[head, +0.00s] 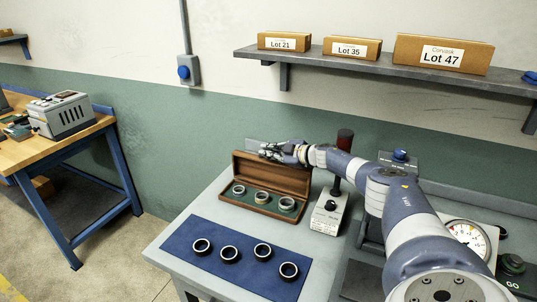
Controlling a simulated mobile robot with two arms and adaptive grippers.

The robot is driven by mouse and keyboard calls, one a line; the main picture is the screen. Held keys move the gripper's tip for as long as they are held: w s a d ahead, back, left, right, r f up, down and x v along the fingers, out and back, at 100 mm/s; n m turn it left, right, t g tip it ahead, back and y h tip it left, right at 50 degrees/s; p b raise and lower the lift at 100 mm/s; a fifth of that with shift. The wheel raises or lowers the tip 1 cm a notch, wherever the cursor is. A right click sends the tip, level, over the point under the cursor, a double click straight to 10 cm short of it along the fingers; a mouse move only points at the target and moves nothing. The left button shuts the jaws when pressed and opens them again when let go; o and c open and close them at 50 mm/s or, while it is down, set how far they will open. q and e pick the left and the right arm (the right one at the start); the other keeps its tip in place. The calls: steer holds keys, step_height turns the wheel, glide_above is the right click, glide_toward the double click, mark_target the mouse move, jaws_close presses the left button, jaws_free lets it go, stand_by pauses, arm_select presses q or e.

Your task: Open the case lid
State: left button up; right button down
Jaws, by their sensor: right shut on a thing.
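The wooden case (258,208) sits on the grey bench with its lid (285,175) raised, tilted up at the back. Three rings (262,197) stand in its green-lined inside. My right arm reaches in from the right, and its gripper (268,151) is at the top edge of the lid, shut on it. The exact finger contact is small and hard to make out. My left gripper is not in view.
A blue mat (215,265) with several dark rings lies in front of the case. A grey device with a dark-topped post (327,212) stands close right of the case. A dial gauge (468,238) is farther right. A shelf with boxes (380,66) hangs above.

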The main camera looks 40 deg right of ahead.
mark_target(269, 161)
steer(key=c, duration=2)
jaws_free()
steer(key=shift+o, duration=0.2)
step_height(269, 161, up, 10)
